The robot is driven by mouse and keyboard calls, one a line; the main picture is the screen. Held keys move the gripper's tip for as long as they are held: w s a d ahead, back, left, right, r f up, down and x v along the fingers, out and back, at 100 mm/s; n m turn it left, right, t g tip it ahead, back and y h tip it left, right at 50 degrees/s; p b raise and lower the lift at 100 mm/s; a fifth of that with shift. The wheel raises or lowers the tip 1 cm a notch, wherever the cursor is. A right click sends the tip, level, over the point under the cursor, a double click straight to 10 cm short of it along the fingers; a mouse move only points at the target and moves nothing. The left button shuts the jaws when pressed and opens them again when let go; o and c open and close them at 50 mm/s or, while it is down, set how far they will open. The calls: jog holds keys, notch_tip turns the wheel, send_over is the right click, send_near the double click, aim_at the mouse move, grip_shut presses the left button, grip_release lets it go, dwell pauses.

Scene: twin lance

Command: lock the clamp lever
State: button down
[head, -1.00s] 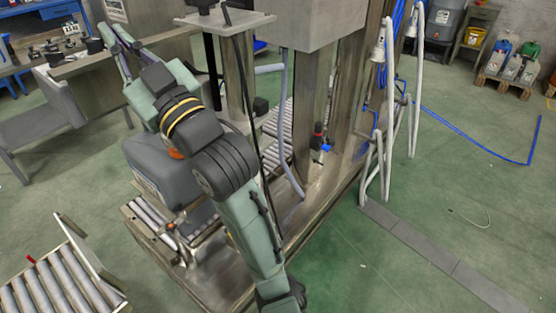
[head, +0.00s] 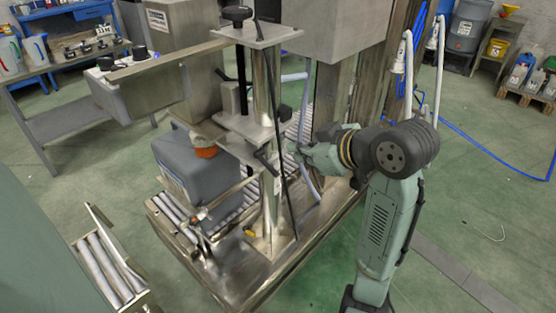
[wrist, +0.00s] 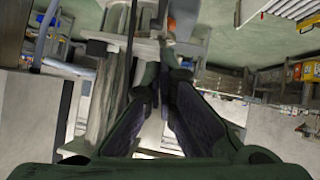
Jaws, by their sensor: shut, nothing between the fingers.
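A black clamp lever (head: 265,158) sits on the metal column (head: 270,205) of the filling station, beside the bracket above the grey canister. Another black handle (head: 285,112) is higher on the same column. My gripper (head: 296,150) is just right of the column at about the lever's height, with its tips pointing left. It looks shut and empty. In the wrist view the fingers of my gripper (wrist: 162,75) converge, with black handle parts (wrist: 97,49) to their left. I cannot tell which handle that is, and I see no contact with the lever.
A grey canister (head: 205,175) with an orange neck stands on the roller conveyor (head: 178,220) left of the column. A black cable (head: 279,120) hangs along the column. A grey hose (head: 306,160) runs close behind my gripper.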

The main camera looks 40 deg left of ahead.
send_near(265, 160)
jog(key=a+r, duration=0.1)
jog(key=a, duration=0.2)
jog(key=shift+w+a+f+p, duration=0.15)
jog(key=shift+f+p, duration=0.2)
jog(key=shift+f, duration=0.2)
jog(key=shift+w+a+f+p, duration=0.1)
jog(key=shift+w+f+p, duration=0.1)
jog(key=shift+f+p, duration=0.25)
jog(key=shift+w+a+f, duration=0.1)
jog(key=shift+w+f, duration=0.1)
jog(key=shift+f, duration=0.6)
